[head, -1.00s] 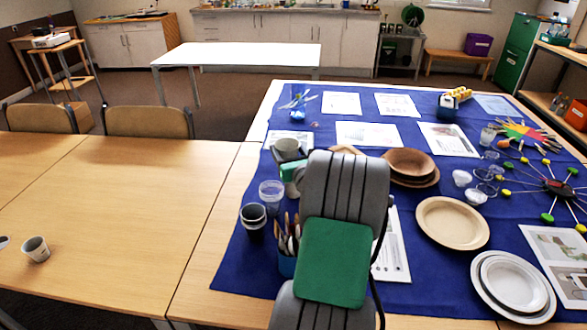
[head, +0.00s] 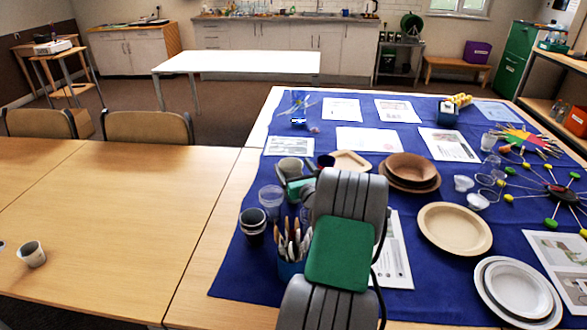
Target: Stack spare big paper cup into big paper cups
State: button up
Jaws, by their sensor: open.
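A pale paper cup (head: 32,254) with a dark inside stands slightly tilted-looking on the bare wooden table at the left. A larger grey-white paper cup (head: 290,168) stands on the blue cloth, partly covered by my wrist; I cannot tell whether it is one cup or a nested stack. My gripper (head: 300,186) is open, beside and just in front of this cup in the picture. Its fingertips are mostly hidden, and I cannot tell whether it touches the cup. No cup is visibly held.
Clear cups (head: 271,198), dark cups (head: 252,222) and a holder of wooden cutlery (head: 291,262) crowd the cloth left of my arm. Brown bowls (head: 410,168) and plates (head: 455,228) lie right. The left wooden table (head: 120,220) is largely clear.

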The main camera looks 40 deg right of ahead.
jog(key=v, duration=1.2)
